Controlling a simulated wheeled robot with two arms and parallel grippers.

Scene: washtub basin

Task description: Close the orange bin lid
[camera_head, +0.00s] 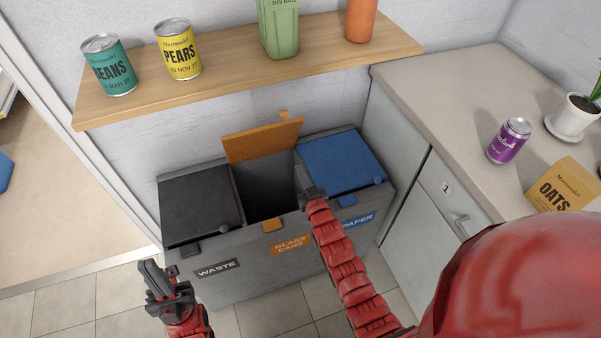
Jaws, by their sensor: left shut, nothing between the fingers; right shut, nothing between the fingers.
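The orange bin lid (262,139) stands raised at the back of the middle compartment, close to the wall. The open compartment (265,188) below it is grey and looks empty as far as I can see. My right gripper (301,172) is shut and empty, at the right side of the opening beside the blue lid, below and right of the orange lid. My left gripper (151,270) is shut and empty, in front of the bin's left end.
The black waste lid (199,204) and blue paper lid (341,162) are closed on either side. A wooden shelf (235,62) with cans and containers hangs above. A counter (450,115) with a purple can (509,141), oats packet (563,187) and potted plant stands at right.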

